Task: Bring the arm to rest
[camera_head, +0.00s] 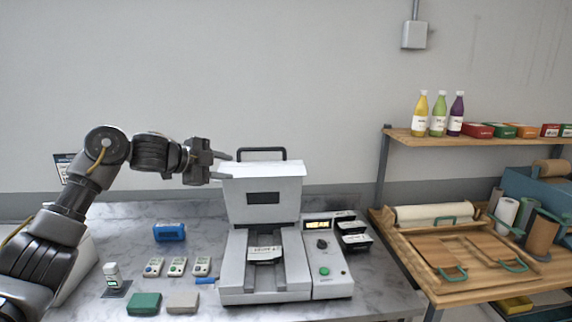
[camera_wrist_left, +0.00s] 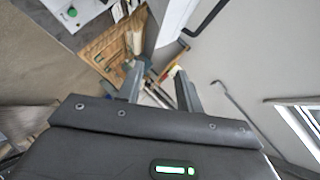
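My left arm comes in from the left in the head view, raised above the counter. Its gripper (camera_head: 224,165) is at the upper left corner of the grey machine with a raised lid (camera_head: 262,178). The fingers are apart with nothing between them. In the left wrist view the two fingers of this gripper (camera_wrist_left: 160,90) are also spread and empty, with the wooden bench far behind them. The right gripper is in neither view.
The marble counter (camera_head: 200,225) holds a blue block (camera_head: 169,232), several small devices, a white bottle (camera_head: 112,273), and green (camera_head: 145,304) and grey (camera_head: 182,303) blocks. A wooden bench (camera_head: 500,290) with rolls and a shelf (camera_head: 440,140) of bottles stand right.

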